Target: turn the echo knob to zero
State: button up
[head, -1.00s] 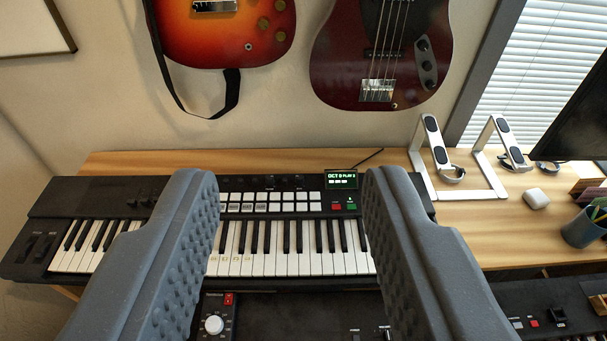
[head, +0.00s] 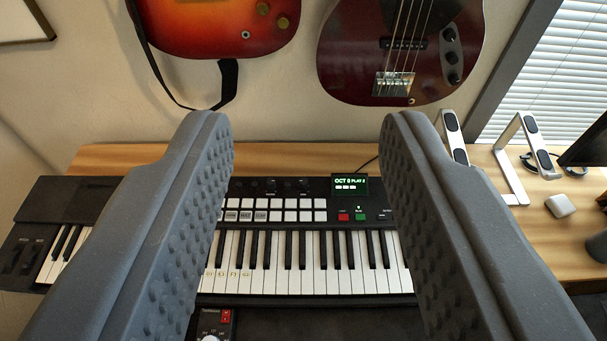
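My gripper (head: 306,135) is open and empty, its two grey bumpy fingers standing over the keyboard with a wide gap between them. The keyboard (head: 290,265) is black with white pads and a small green-lit screen. Dark knobs (head: 285,183) sit along its top edge, between the fingers; their labels are too small to read. A small black device with a red switch (head: 226,316) and a white knob (head: 212,338) is cut off at the bottom edge, beside the left finger. I cannot tell which knob is the echo knob. The fingers hide parts of the keyboard on both sides.
The keyboard stands on a wooden desk (head: 110,158). Two guitars (head: 225,25) (head: 350,60) hang on the wall behind. A white stand (head: 512,170) and a small white case (head: 560,205) are at the right. A monitor edge (head: 590,145) shows at far right.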

jog(key=shift+w, duration=0.15)
jog(key=m+g+h+p, duration=0.2)
jog(key=m+g+p, duration=0.4)
jog(key=g, duration=0.6)
send_over(304, 181)
jog(key=s+a+b, duration=0.1)
jog(key=s+a, duration=0.2)
jog(key=s, duration=0.2)
notch_tip(304, 181, down, 32)
jog(key=shift+m+h, duration=0.3)
jog(key=b+x, duration=0.1)
jog(key=x, duration=0.8)
jog(key=b+x, duration=0.1)
jog(key=x, duration=0.3)
jog(key=shift+w+a+f+b, duration=0.1)
jog(key=shift+w+f+b, duration=0.1)
jog(key=shift+w+b, duration=0.2)
grip_shut()
